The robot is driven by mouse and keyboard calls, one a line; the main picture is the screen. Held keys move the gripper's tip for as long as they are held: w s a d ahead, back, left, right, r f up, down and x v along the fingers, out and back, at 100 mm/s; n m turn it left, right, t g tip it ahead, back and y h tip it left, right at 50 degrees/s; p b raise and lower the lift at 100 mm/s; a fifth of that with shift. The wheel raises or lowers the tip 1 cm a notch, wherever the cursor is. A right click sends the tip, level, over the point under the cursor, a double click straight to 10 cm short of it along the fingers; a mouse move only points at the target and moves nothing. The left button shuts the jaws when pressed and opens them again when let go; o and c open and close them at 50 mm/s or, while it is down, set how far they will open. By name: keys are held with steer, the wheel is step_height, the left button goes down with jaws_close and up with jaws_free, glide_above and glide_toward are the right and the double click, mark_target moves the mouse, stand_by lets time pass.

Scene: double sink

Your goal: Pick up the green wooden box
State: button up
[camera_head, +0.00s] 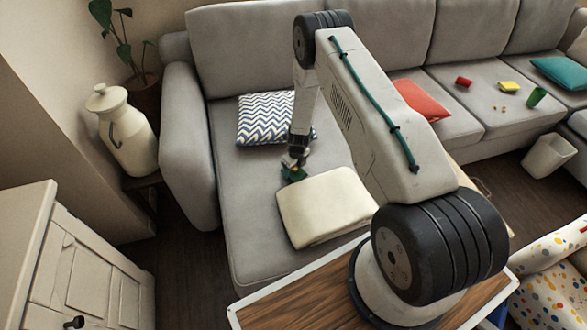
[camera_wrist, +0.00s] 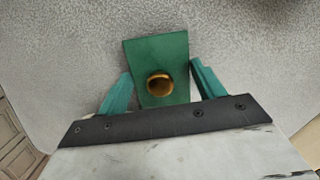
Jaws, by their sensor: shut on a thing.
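The green wooden box (camera_wrist: 158,55) is in the middle of the wrist view, with a round brass-coloured knob or ring (camera_wrist: 159,85) on the face toward the camera. My gripper (camera_wrist: 161,70) has one teal finger on each side of the box and is shut on it. In the head view the box (camera_head: 293,174) is a small green shape at the end of my arm, over the grey sofa seat and just beyond the folded cream blanket. My gripper partly covers it there. I cannot tell whether the box touches the seat.
The sofa armrest (camera_head: 188,140) stands to the left. A red cushion (camera_head: 421,100) and small items lie further right. The seat left of the blanket is clear.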

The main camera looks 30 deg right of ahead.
steer(key=o, duration=1)
steer(key=shift+f, duration=0.15)
